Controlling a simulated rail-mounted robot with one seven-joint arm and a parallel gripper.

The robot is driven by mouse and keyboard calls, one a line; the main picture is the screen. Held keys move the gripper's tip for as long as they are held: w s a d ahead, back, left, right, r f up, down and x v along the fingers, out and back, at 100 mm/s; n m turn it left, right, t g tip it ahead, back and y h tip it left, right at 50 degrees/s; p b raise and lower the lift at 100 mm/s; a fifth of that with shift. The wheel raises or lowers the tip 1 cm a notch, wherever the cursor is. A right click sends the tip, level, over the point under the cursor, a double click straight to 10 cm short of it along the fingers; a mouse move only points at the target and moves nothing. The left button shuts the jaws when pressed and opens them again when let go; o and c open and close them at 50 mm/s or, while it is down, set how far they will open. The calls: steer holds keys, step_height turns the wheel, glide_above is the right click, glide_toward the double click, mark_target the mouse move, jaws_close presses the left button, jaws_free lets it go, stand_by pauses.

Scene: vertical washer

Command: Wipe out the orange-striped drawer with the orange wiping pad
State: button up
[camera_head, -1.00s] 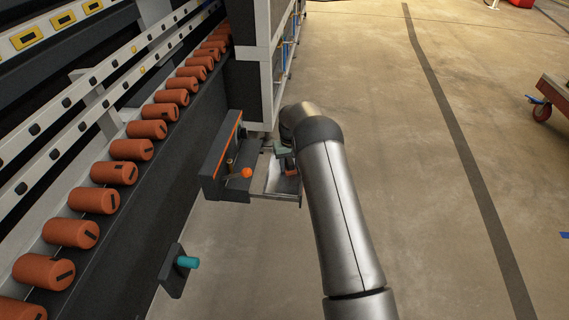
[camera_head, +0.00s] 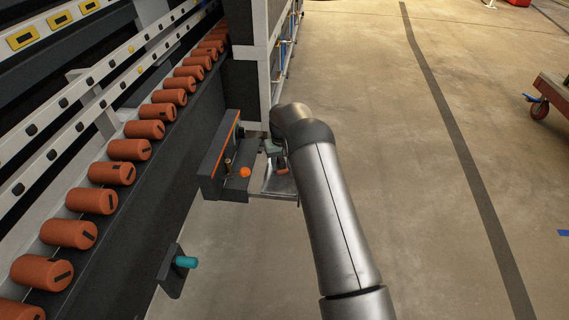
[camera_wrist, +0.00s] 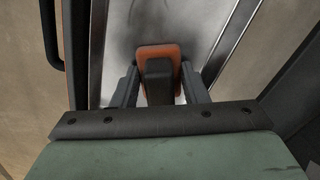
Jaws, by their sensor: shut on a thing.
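The orange wiping pad (camera_wrist: 172,51) has a dark grip block, and my gripper (camera_wrist: 160,88) is shut on that block. The orange-striped drawer is an open, shallow metal tray (camera_head: 283,186) sticking out to the right of a dark housing with an orange stripe (camera_head: 222,146). The pad shows as a small orange patch (camera_head: 282,171) over the tray. In the wrist view the pad is over the tray floor (camera_wrist: 150,18), which has dark smudges; whether it touches cannot be told. My arm and gripper hide part of the tray.
An orange ball knob (camera_head: 245,172) and a small brass-coloured post stand on the housing, close left of the tray. A teal-knobbed bracket (camera_head: 184,262) sticks out nearer. A row of orange rollers (camera_head: 92,201) runs along the left. Open floor (camera_head: 450,200) lies to the right.

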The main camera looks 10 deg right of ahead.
steer(key=shift+r, duration=0.1)
steer(key=shift+r+p, duration=1.7)
steer(key=shift+r, duration=1.25)
steer(key=shift+r+p, duration=1.1)
steer(key=shift+r, duration=0.45)
steer(key=shift+f, duration=0.1)
steer(key=b, duration=0.1)
glide_above(283, 182)
steer(key=f, duration=0.1)
steer(key=shift+d+f+b, duration=0.1)
steer(key=shift+f+b, duration=1.75)
steer(key=shift+f, duration=1.1)
steer(key=shift+f+b, duration=0.55)
steer(key=shift+f, duration=0.5)
